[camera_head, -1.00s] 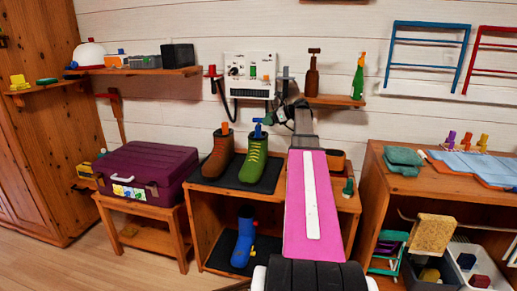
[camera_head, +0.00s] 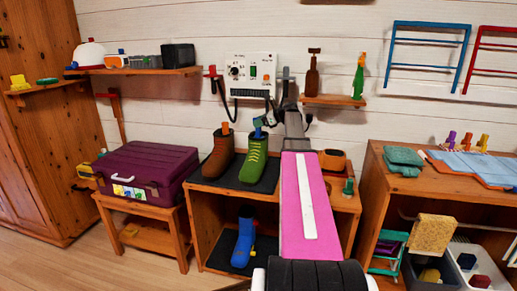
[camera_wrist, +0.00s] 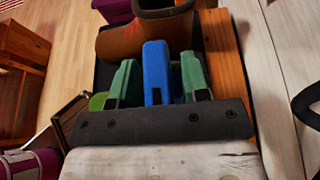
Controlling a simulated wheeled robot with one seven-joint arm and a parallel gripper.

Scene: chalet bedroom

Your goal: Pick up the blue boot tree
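The blue boot tree (camera_head: 258,122) stands up out of the green boot (camera_head: 254,159) on the dark mat of the middle shelf unit. In the wrist view, the blue boot tree (camera_wrist: 157,75) lies between the two green fingers of my gripper (camera_wrist: 157,82). Narrow gaps show on both sides of it, so the fingers look open around it. The lower part of the boot tree is hidden by the gripper's dark base. Only a sliver of the green boot (camera_wrist: 97,102) shows there. In the head view, my arm hides part of the shelf, and the fingertips are too small to read.
A brown boot (camera_head: 218,155) with an orange boot tree (camera_head: 225,128) stands just left of the green boot. A control box (camera_head: 250,73) hangs on the wall behind, with a cable. A blue boot (camera_head: 243,243) is on the lower shelf. A purple case (camera_head: 147,172) stands left.

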